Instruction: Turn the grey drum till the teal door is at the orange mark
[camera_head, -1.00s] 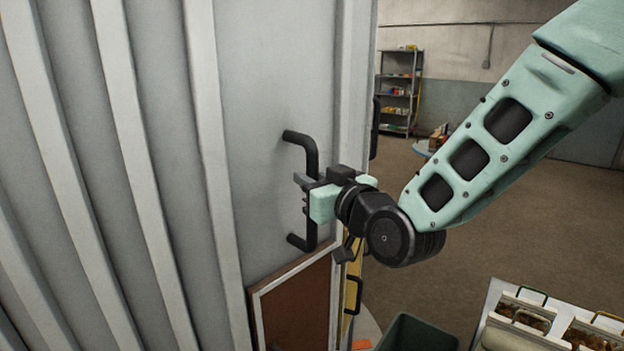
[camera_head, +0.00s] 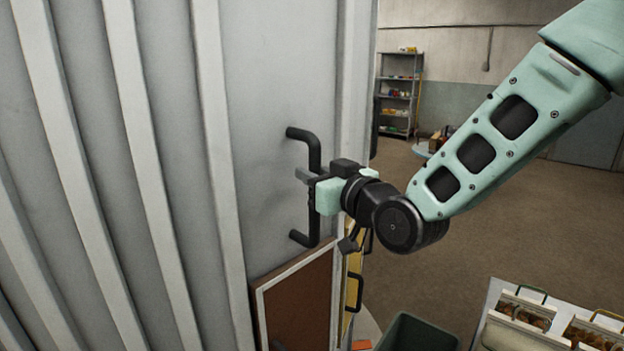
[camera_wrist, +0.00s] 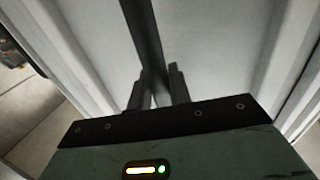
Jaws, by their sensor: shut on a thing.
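The grey drum (camera_head: 255,90) fills the left half of the head view, with upright ribs and a black bar handle (camera_head: 304,137) on its flat panel. My gripper (camera_head: 311,185) is shut on the handle's upright bar, about midway along it. In the wrist view, the fingers (camera_wrist: 157,90) close around the dark bar (camera_wrist: 141,30) in front of the pale drum wall. A brown door (camera_head: 297,300) with a pale frame is low on the drum. A yellow door (camera_head: 353,265) shows edge-on to its right. An orange patch (camera_head: 361,345) lies at the drum's foot. No teal door is in view.
A dark green bin (camera_head: 418,335) stands at the bottom, right of the drum. A pale tray (camera_head: 495,293) with handled containers is at the lower right. A shelf (camera_head: 398,90) stands by the far wall. Brown floor between is mostly clear.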

